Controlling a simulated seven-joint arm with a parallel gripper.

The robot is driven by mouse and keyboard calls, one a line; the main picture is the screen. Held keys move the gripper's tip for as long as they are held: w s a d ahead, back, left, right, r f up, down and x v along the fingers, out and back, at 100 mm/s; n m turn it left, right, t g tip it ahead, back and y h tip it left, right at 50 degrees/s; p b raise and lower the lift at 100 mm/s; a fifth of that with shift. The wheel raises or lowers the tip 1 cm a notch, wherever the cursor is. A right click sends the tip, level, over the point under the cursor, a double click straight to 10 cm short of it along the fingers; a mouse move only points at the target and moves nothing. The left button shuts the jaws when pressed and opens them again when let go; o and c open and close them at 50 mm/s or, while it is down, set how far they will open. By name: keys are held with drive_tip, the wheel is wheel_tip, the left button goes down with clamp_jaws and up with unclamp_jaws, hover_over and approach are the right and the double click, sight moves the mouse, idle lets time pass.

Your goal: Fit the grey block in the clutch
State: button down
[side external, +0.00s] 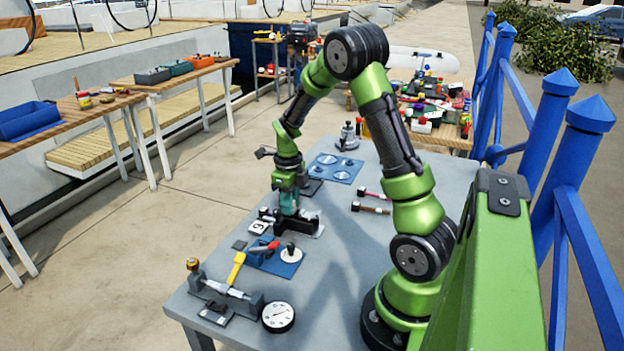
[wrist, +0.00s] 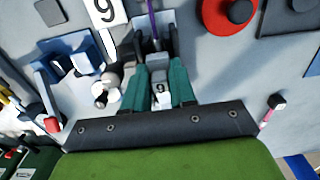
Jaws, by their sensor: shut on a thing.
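My gripper (side external: 289,208) points down over the black clutch (side external: 298,224) in the middle of the grey table. In the wrist view its two teal fingers (wrist: 159,92) are shut on the grey block (wrist: 158,74), which shows between them. The clutch (wrist: 154,38) shows as a dark frame with upright sides just beyond the fingertips, with a purple line running from its far end. The grey block is at or just over the clutch; the fingers hide its underside, so I cannot tell whether it is seated.
A white card marked 9 (side external: 258,227) lies beside the clutch. Another blue board (side external: 335,168) lies behind. Two small tools (side external: 371,208) lie to the right.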

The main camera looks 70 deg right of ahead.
drive_tip(key=shift+f, duration=0.35)
drive_tip(key=shift+r, duration=0.25)
drive_tip(key=shift+r, duration=0.35)
drive_tip(key=shift+f, duration=0.35)
idle(1.6)
drive_tip(key=shift+r, duration=0.35)
drive_tip(key=shift+f, duration=0.65)
idle(0.9)
